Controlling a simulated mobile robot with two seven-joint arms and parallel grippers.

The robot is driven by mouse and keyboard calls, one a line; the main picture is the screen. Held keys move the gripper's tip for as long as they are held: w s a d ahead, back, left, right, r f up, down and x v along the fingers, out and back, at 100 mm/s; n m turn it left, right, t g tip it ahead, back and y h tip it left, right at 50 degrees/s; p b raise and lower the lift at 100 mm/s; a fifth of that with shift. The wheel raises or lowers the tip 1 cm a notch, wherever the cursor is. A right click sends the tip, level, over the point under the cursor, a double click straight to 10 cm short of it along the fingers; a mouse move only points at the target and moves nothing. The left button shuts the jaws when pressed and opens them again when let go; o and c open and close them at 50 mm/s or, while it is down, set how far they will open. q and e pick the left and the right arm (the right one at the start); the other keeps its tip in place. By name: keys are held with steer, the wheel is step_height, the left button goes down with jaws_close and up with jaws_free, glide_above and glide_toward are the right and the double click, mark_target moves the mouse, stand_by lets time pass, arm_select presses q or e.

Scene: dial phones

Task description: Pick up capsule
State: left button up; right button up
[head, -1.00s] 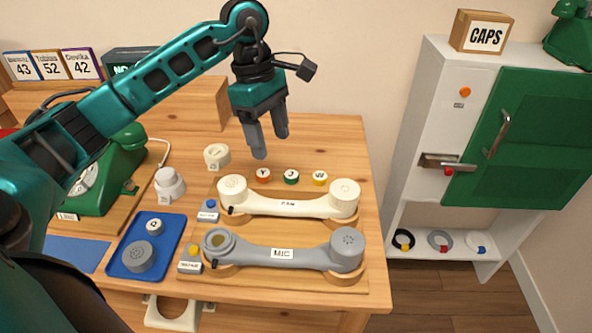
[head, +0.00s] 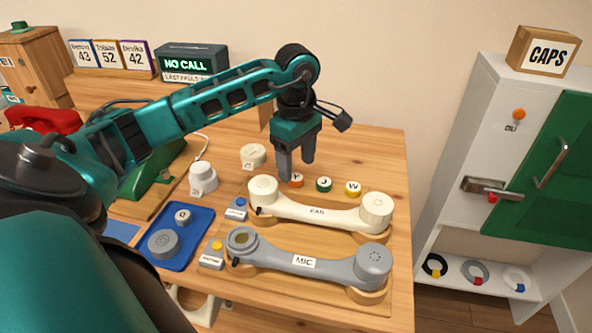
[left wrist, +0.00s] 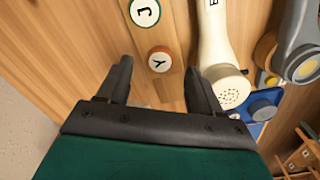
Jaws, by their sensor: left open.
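Three small round capsules lie in a row on the wooden table: one with an orange rim marked Y (head: 297,181), a green one marked J (head: 324,185) and a yellow one marked W (head: 353,189). My left gripper (head: 297,169) is open, pointing down over the Y capsule, and one finger partly covers it in the head view. In the left wrist view the Y capsule (left wrist: 159,59) shows ahead of the gap between the open fingers (left wrist: 160,75), apart from both. The J capsule (left wrist: 145,12) lies beyond it. My right gripper is out of view.
A cream handset (head: 318,215) marked EAR lies close in front of the capsules, and a grey handset (head: 303,262) marked MIC nearer still. A blue tray (head: 190,250) holds a Q piece and a grey round part. A white and green cabinet (head: 470,150) stands at right.

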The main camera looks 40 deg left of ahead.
mark_target(296, 177)
arm_select(q)
steer(key=shift+f, duration=1.6)
steer(key=shift+c, duration=0.2)
steer(key=c, duration=1)
steer(key=shift+r, duration=0.15)
